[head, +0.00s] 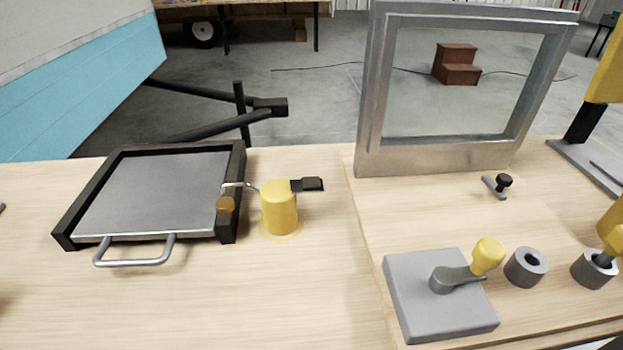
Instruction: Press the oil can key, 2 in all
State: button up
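The oil can (279,208) is a yellow cylinder standing upright on the wooden bench, right of a black-framed tray. A thin metal spout (240,185) runs left from its top toward the tray's right edge. A flat black key (308,184) sticks out to the right at the top of the can. A small amber round piece (225,205) shows below the spout's end, over the tray's frame. I cannot tell whether it touches the frame. A thin yellow ring shows around the can's base. My gripper is not in view.
The tray (125,149) has a front handle. Right of the can stand a metal window frame (430,160), a grey block with a yellow-knobbed lever (425,295), grey rings (515,268) and a small black-knobbed latch (494,187). Bare bench (270,290) lies before the can.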

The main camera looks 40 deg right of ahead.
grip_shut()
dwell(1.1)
